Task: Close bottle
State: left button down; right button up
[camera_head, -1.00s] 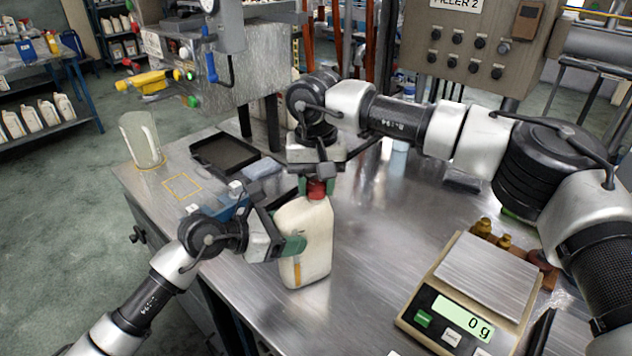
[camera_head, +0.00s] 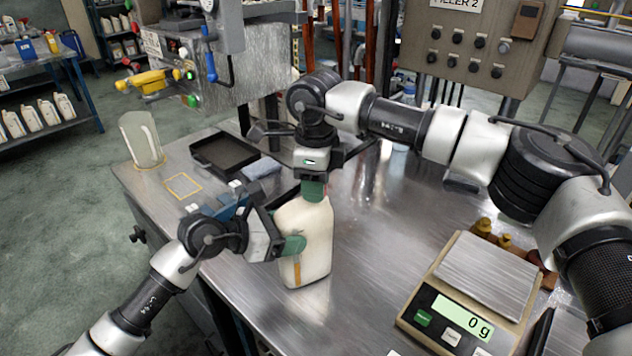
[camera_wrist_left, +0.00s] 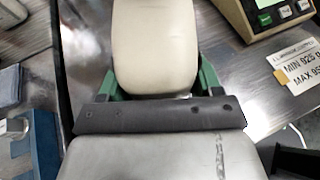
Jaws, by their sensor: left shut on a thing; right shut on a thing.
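A cream-white bottle (camera_head: 304,245) stands upright on the metal table in the head view. My left gripper (camera_head: 292,246) is shut on its side from the left. In the left wrist view the bottle (camera_wrist_left: 155,45) sits between the green fingers of my left gripper (camera_wrist_left: 152,85). My right gripper (camera_head: 313,188) points down over the bottle's top and is shut around the cap region. Its green finger hides the red cap seen earlier, so I cannot tell how the cap sits on the neck.
A scale (camera_head: 480,285) reading 0 g stands at the right, with brass weights (camera_head: 484,227) behind it. A black tray (camera_head: 224,152) and a clear jug (camera_head: 141,139) are at the left back. The table (camera_head: 365,290) between bottle and scale is bare.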

jog(key=m, duration=0.4)
jog(key=shift+m, duration=0.3)
jog(key=m, duration=0.4)
jog(key=shift+m, duration=0.3)
jog(key=m, duration=1)
jog(key=o, duration=1)
jog(key=shift+r, duration=2.25)
jog(key=shift+c, duration=0.2)
